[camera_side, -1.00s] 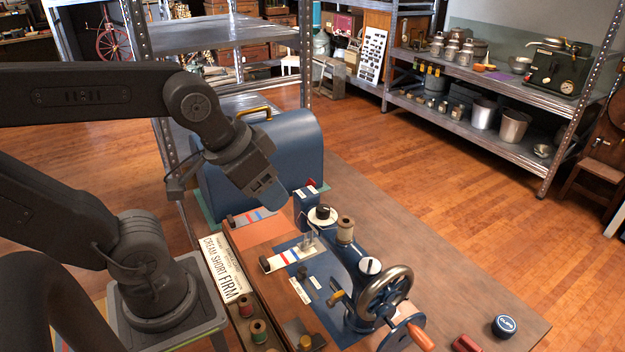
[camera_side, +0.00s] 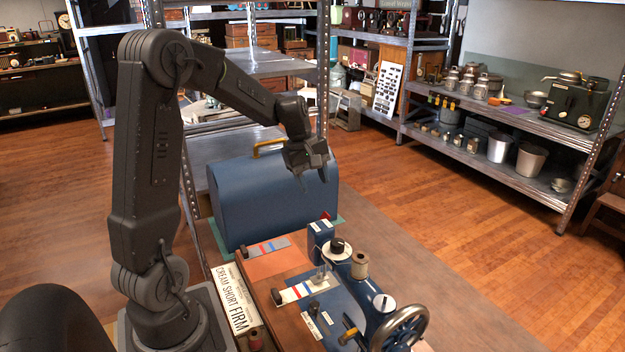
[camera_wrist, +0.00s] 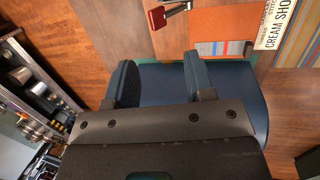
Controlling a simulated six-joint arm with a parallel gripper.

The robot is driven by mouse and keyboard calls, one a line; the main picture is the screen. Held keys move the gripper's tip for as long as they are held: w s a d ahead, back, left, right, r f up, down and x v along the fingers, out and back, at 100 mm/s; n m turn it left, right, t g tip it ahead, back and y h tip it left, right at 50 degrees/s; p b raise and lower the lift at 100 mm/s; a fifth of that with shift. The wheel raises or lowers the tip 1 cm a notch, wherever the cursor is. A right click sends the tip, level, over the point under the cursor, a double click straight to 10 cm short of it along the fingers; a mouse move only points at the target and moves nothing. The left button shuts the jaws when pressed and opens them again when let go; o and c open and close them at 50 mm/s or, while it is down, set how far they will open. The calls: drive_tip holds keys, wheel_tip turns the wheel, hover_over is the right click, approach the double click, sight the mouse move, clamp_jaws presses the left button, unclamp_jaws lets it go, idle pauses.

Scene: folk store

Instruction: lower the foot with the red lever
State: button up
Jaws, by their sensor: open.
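The blue sewing machine (camera_side: 366,292) stands on its wooden base at the front of the bench. The red lever (camera_side: 326,216) shows as a small red tip behind the machine's head. In the wrist view a red block (camera_wrist: 157,18) on a metal piece, probably that lever, is at the top, beyond my fingertips. A white strip with red and blue stripes (camera_side: 303,291) lies by the foot (camera_side: 320,275), whose height I cannot tell. My gripper (camera_side: 313,178) is open and empty, above and behind the machine's head, apart from the lever. Its two fingers (camera_wrist: 160,78) also show in the wrist view.
A blue domed case (camera_side: 245,195) with a yellow handle stands close behind and left of my gripper. A handwheel (camera_side: 400,328) and a spool (camera_side: 360,265) stick up from the machine. A sign (camera_side: 232,298) lies left of it. The bench (camera_side: 410,270) to the right is clear.

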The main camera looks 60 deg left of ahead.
sight(322, 216)
drive_tip(key=shift+x, duration=4.55)
drive_tip(key=shift+a, duration=0.1)
